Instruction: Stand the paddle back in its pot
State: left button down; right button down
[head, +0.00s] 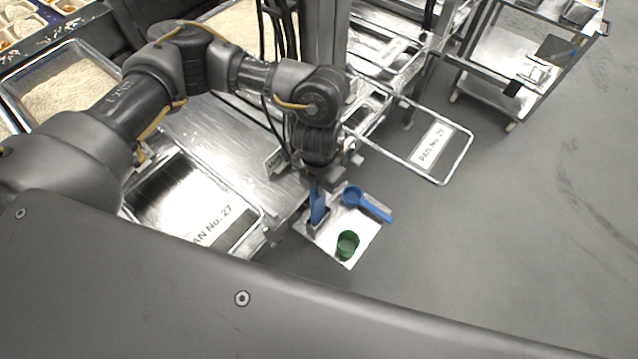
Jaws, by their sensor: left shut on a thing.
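My left gripper (322,180) points down over a small pale tray (332,250) and is shut on the blue paddle (318,207). The paddle hangs below the gripper, close to upright, with its flat blue part showing. A small grey holder, which looks like the pot (311,226), is at the paddle's lower end on the tray's left side. I cannot tell whether the paddle's end is inside it or in front of it. My right gripper is not in view.
A blue scoop (368,204) and a green cup (347,244) are on the tray, right of the paddle. A steel counter with a labelled pan (190,205) lies left. Open floor lies beyond.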

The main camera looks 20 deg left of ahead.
pick_arm(q)
jog(key=shift+f+b, duration=0.95)
jog(key=shift+f, duration=0.65)
jog(key=shift+f+b, duration=0.95)
jog(key=c, duration=1.4)
grip_release()
notch_tip(320, 180, up, 11)
jog(key=shift+f+b, duration=0.1)
jog(key=shift+b, duration=0.25)
